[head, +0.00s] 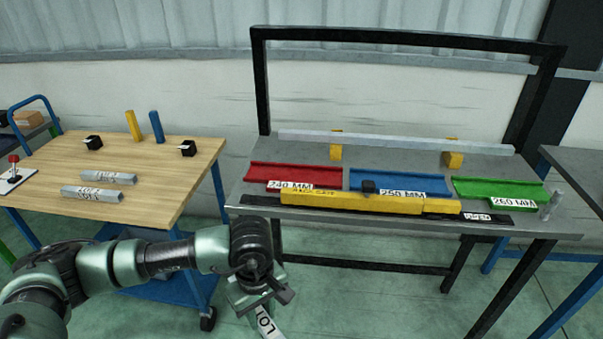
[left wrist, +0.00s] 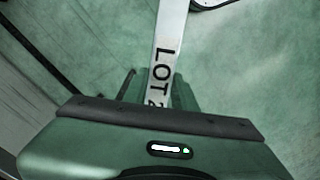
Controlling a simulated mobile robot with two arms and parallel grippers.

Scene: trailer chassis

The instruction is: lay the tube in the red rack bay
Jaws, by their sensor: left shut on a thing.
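My left gripper (head: 264,303) is shut on a grey tube (head: 268,324) marked "LOT", low in front of the bench at the bottom of the head view. In the left wrist view the tube (left wrist: 170,40) runs up from between the fingers (left wrist: 155,92); the rest of its label is hidden. The red rack bay (head: 294,176) is an empty channel at the left of the grey bench, with a "240 MM" label at its front. The gripper is below and in front of this bay, apart from it. My right gripper is not in view.
A blue bay (head: 405,183) and a green bay (head: 495,190) lie right of the red one. A yellow bar (head: 365,203) runs along the bench front. A long grey bar (head: 390,143) lies behind. Two tubes (head: 97,192) lie on the wooden cart (head: 165,165) at left.

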